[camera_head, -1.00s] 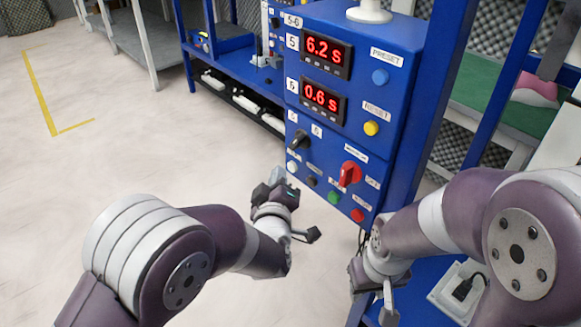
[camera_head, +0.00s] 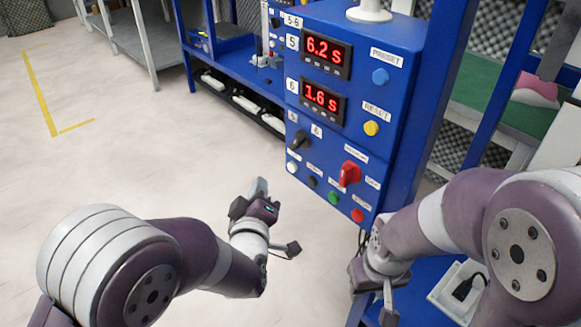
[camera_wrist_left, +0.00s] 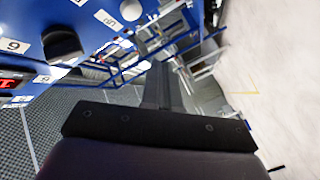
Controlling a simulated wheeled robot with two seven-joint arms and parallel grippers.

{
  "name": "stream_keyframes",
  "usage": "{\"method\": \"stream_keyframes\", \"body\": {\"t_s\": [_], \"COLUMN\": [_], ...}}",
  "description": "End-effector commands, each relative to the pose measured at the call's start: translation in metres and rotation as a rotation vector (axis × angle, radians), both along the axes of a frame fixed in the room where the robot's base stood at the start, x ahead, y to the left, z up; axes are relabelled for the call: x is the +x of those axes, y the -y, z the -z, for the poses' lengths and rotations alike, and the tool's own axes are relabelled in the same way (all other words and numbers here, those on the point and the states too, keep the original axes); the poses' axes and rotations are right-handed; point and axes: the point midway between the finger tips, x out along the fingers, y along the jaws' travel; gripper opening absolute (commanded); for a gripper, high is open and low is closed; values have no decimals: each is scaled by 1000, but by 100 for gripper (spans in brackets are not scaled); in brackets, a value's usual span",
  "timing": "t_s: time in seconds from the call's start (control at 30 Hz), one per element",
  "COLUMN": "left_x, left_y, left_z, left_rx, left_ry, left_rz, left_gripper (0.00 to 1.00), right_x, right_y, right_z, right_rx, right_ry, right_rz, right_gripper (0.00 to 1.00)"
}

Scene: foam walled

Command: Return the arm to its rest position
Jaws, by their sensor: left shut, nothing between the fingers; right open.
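My left gripper (camera_head: 260,190) is shut and empty. It hangs over the pale floor, to the left of the blue control panel (camera_head: 345,135) and apart from it. In the left wrist view its closed fingers (camera_wrist_left: 160,85) point away from the camera, with part of the panel (camera_wrist_left: 75,25) at the upper left. My right gripper (camera_head: 372,300) is low at the panel's lower right, by the blue frame. Its fingers are small and partly hidden by my own arm.
The panel has a red switch (camera_head: 350,173), several buttons, and displays reading 6.2 s and 1.6 s. A blue bench (camera_head: 240,75) stands behind it. Open floor (camera_head: 130,130) spreads to the left.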

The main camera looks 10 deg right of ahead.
Motion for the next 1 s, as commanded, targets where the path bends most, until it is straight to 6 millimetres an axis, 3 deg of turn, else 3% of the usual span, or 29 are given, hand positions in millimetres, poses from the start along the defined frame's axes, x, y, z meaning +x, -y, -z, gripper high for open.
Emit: {"method": "stream_keyframes", "body": {"t_s": [0.6, 0.67, 0.77, 0.83, 0.9, 1.0], "left_x": [0, -1, -22, -52, -84, -129], "left_y": [0, 3, 14, 13, -7, -48], "left_z": [0, 10, 58, 90, 111, 123], "left_rx": [9, 56, 239, 419, 579, 742], "left_ry": [-1, -42, -249, -445, -635, -866], "left_rz": [1, 18, 143, 284, 410, 555], "left_gripper": [0, 0, 0, 0, 0, 0], "right_x": [0, 0, 0, 0, 0, 0], "right_y": [0, 0, 0, 0, 0, 0], "right_z": [0, 0, 0, 0, 0, 0], "right_rx": [0, 0, 0, 0, 0, 0], "right_ry": [0, 0, 0, 0, 0, 0], "right_rz": [0, 0, 0, 0, 0, 0], "right_gripper": [43, 43, 43, 43, 43, 43]}}
